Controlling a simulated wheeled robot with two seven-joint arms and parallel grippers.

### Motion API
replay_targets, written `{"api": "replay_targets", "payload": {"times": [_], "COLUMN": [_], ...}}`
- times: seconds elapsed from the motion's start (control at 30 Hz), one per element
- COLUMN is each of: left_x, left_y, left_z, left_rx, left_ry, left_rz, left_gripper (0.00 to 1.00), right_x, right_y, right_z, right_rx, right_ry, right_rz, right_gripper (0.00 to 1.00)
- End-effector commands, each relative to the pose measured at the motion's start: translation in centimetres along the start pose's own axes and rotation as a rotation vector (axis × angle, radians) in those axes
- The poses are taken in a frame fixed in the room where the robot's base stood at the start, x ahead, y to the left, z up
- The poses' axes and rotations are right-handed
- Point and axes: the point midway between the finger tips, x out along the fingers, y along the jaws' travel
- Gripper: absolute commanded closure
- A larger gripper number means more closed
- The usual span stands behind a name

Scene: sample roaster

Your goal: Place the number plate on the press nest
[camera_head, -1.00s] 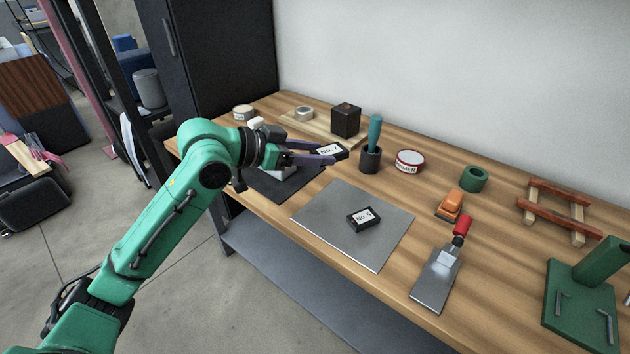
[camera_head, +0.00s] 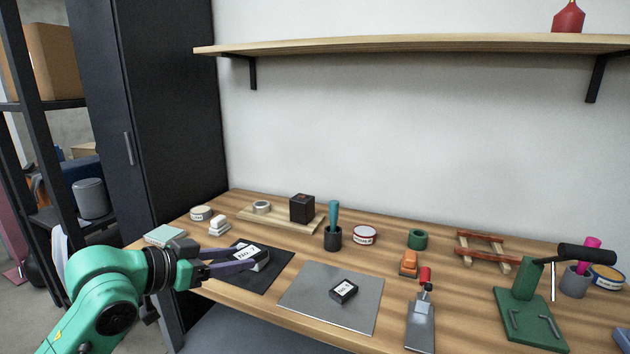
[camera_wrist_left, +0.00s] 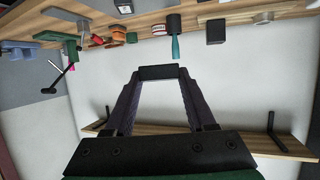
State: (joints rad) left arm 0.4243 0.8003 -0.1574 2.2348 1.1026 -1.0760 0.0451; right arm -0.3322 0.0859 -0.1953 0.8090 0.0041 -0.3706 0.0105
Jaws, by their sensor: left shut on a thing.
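My left gripper (camera_head: 258,257) is shut on a black number plate (camera_head: 250,251) with a white label that seems to read "No. 7". It holds the plate over the dark mat at the left of the bench. In the left wrist view the plate (camera_wrist_left: 163,72) spans the two fingertips. A second black labelled plate (camera_head: 344,290) lies on the grey metal sheet (camera_head: 310,303); its number is hard to read. The green press (camera_head: 528,318), with two small rails on its base and a black lever handle, stands at the right, far from my gripper. My right gripper is not in view.
The dark mat (camera_head: 273,280) lies left of the metal sheet. A shelf (camera_head: 400,43) runs above.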

Motion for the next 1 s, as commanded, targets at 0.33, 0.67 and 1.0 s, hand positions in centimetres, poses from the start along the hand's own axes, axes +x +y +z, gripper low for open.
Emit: {"api": "replay_targets", "payload": {"times": [0.33, 0.67, 1.0], "left_x": [1.6, 1.2, -2.5], "left_y": [-2.3, -2.7, 4.7], "left_z": [6.0, 16.9, 24.6], "left_rx": [-0.086, -0.22, -0.279], "left_ry": [-0.003, -0.011, -0.007], "left_rz": [-0.194, -0.501, -0.659], "left_gripper": [1.0, 1.0, 1.0], "right_x": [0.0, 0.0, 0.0], "right_y": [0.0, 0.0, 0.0], "right_z": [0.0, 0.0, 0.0], "right_rx": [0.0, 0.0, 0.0], "right_ry": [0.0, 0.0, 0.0], "right_rz": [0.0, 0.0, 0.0], "right_gripper": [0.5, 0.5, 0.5]}}
